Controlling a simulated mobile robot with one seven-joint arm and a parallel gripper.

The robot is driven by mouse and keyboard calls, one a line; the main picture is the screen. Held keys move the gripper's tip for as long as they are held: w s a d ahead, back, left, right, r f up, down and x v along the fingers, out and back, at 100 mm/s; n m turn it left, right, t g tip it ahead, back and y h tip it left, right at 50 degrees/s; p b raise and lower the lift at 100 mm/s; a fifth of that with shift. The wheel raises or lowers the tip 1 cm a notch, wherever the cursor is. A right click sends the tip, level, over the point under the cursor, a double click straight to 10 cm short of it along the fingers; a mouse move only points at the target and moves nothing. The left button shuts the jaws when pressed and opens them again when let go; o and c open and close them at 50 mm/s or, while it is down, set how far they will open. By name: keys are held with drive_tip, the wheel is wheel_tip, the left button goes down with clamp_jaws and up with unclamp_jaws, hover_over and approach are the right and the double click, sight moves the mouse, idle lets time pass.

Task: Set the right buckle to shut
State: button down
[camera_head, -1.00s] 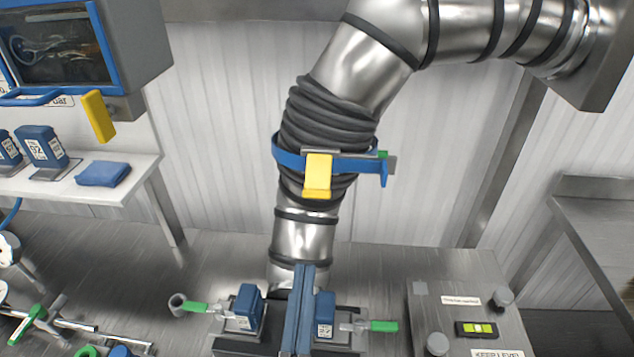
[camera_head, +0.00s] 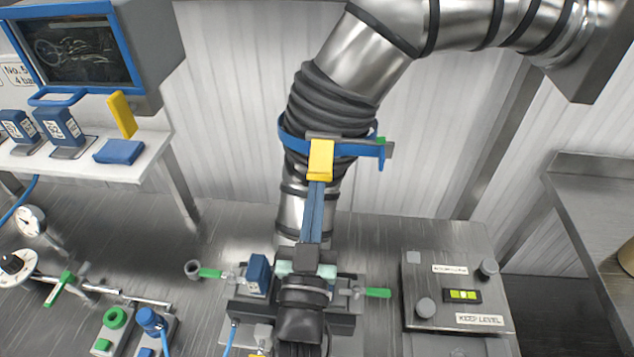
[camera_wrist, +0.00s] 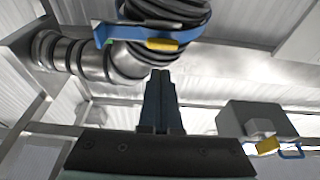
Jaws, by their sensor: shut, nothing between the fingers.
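A blue band (camera_head: 352,149) wraps the black ribbed sleeve of the steel duct. Its yellow buckle lever (camera_head: 321,160) hangs downward at the front of the band. In the wrist view the yellow lever (camera_wrist: 164,44) and the blue band (camera_wrist: 186,37) are at the top. My gripper (camera_head: 316,186) reaches up from the bottom, its narrow blue fingers together and empty. Its tips are just below the lever; I cannot tell whether they touch it. In the wrist view my gripper's closed tips (camera_wrist: 160,76) appear below the lever with a visible gap.
A grey cabinet (camera_head: 155,50) with a blue-framed window and another yellow tab (camera_head: 122,115) is at upper left. A control box (camera_head: 455,285) stands at lower right. Green-handled valves (camera_head: 378,293) flank my arm. The wall sides beside the duct are clear.

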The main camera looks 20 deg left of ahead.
sight(321, 159)
drive_tip(key=shift+w+a+f, duration=0.15)
drive_tip(key=shift+w+f, duration=0.2)
drive_tip(key=shift+w, duration=0.2)
drive_tip(key=shift+w+a+f, duration=0.15)
drive_tip(key=shift+w+f, duration=0.2)
drive_tip(key=shift+w, duration=0.2)
drive_tip(key=shift+w+a+f+b, duration=0.1)
drive_tip(key=shift+w+f+b, duration=0.25)
drive_tip(key=shift+f+b, duration=0.25)
drive_tip(key=shift+w+a+f+b, duration=0.1)
drive_tip(key=shift+w+f+b, duration=0.2)
drive_tip(key=shift+f+b, duration=0.25)
